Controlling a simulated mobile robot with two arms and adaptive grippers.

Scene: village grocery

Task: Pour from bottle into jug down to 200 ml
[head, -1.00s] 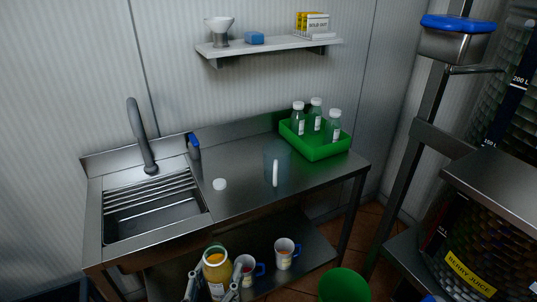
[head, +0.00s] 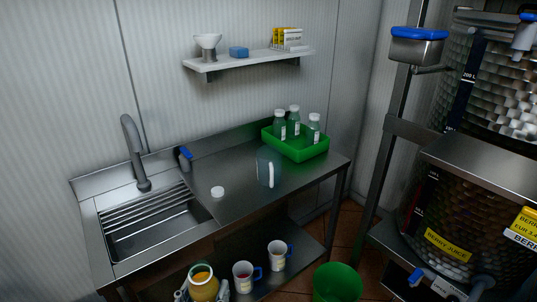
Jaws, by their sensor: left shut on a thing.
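My left gripper (head: 202,293) is at the bottom edge, shut on an open bottle (head: 204,285) with yellow-orange contents. The bottle looks roughly upright, and its lower part is cut off by the frame edge. The clear jug (head: 265,168) with a white handle stands on the steel counter (head: 230,205), up and to the right of the bottle and well apart from it. The jug looks empty; its level marks are too small to read. A white cap (head: 217,192) lies on the counter left of the jug. My right gripper is not in view.
A sink (head: 155,230) with a tap (head: 134,150) is at the left. A green crate (head: 297,147) with several capped bottles stands behind the jug. Two mugs (head: 243,277) are on the lower shelf. A green bin (head: 336,283) and steel tanks (head: 470,205) are at the right.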

